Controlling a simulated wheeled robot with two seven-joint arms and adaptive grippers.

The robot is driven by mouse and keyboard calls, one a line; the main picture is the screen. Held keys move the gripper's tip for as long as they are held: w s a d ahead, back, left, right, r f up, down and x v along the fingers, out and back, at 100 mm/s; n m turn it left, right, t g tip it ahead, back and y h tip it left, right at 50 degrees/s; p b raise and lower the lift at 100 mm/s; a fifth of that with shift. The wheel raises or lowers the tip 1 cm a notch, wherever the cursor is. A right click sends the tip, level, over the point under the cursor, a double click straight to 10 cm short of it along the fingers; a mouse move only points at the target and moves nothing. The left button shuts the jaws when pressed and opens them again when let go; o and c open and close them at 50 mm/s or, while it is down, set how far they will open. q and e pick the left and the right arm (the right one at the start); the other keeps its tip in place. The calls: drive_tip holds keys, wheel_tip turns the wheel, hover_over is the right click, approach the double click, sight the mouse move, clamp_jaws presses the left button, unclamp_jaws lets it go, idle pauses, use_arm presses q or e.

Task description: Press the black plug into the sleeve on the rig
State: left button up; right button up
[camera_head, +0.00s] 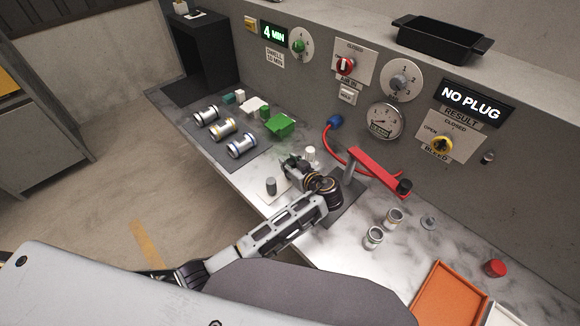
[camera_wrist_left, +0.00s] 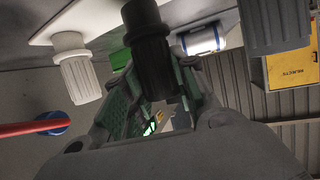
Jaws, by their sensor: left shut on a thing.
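My left gripper (camera_head: 297,168) is over the small white plate (camera_head: 268,199) in the head view. In the left wrist view it is shut on the black plug (camera_wrist_left: 150,55), which stands between the fingers; I cannot tell whether the plug touches the plate. A white plug (camera_head: 310,153) and a grey plug (camera_head: 271,186) stand on either side; the wrist view also shows the white one (camera_wrist_left: 78,75) and the grey one (camera_wrist_left: 275,22). The rig has a red lever (camera_head: 375,169) over a dark base (camera_head: 350,194). My left wrist partly covers the rig, and I cannot make out its sleeve.
Several banded metal cylinders (camera_head: 241,146) lie on a dark mat at left, near green blocks (camera_head: 280,124). Two metal rings (camera_head: 374,237), a red cap (camera_head: 495,268) and an orange tray (camera_head: 446,299) are at right. A red hose (camera_head: 338,152) runs behind. The display (camera_head: 470,102) reads "NO PLUG".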

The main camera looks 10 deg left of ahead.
use_arm(q)
wheel_tip(320, 180, up, 9)
drive_tip(key=shift+f+b, duration=0.15)
drive_tip(key=shift+b, duration=0.5)
drive_tip(key=shift+r, duration=0.25)
